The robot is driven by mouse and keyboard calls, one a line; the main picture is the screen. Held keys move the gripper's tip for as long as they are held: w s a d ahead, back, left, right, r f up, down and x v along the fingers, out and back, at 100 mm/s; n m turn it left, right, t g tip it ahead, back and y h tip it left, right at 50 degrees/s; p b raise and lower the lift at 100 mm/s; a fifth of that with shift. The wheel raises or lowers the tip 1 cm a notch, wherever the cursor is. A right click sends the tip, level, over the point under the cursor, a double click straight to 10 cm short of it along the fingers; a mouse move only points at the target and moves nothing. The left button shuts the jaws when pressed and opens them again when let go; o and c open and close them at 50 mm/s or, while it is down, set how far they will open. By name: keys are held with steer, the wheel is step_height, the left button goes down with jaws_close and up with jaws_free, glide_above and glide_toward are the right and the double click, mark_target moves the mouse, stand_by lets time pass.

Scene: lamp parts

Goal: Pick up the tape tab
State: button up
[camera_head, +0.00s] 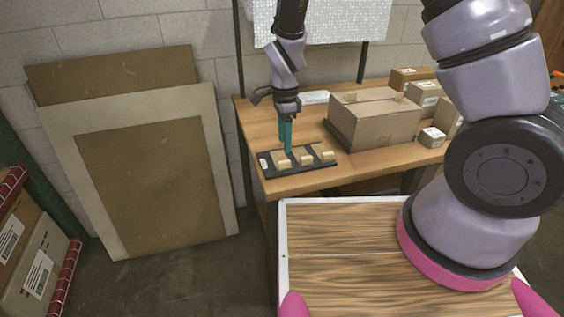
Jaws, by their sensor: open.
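A dark strip-shaped tray (269,172) lies on the wooden workbench near its front left corner. Several small pale tan tabs sit on it in a row: a left one (282,161), a middle one (306,159) and a right one (327,155). Which one is the tape tab I cannot tell. My gripper (287,150) has teal fingers pointing down, just above or behind the left tab. It is open, and nothing shows between its fingers. Whether the fingertips touch the tab or tray is too small to tell.
On the workbench (383,160), a large cardboard box (375,118) stands right of the tray, with smaller boxes (423,93) beyond. Flat boards (155,185) lean on the wall at left. A wood-topped surface (335,260) is in front.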

mark_target(284, 161)
steer(key=shift+f, duration=3.55)
steer(key=shift+s, duration=0.1)
jaws_close()
